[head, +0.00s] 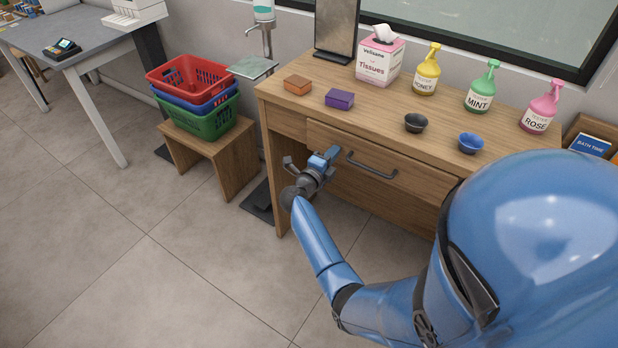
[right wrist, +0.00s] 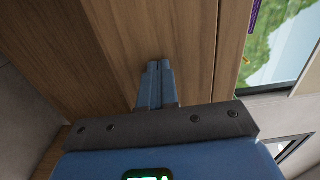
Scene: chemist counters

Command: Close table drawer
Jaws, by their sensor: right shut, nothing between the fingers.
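The wooden table (head: 388,114) has a drawer (head: 345,139) with a dark bar handle (head: 371,166) in its front. The drawer front looks nearly flush with the table; I cannot tell if a small gap is left. My right gripper (head: 334,152) is in front of the left part of the drawer, left of the handle and not holding it. In the right wrist view its fingers (right wrist: 159,66) are shut together and empty, pointing at a wooden panel (right wrist: 110,50), touching or very close to it. My left gripper is not in view.
On the tabletop are an orange block (head: 297,85), a purple block (head: 339,99), a tissue box (head: 380,58), two small bowls and several pump bottles. A stool (head: 228,160) with stacked baskets (head: 195,92) stands to the left. The floor (head: 180,260) in front is clear.

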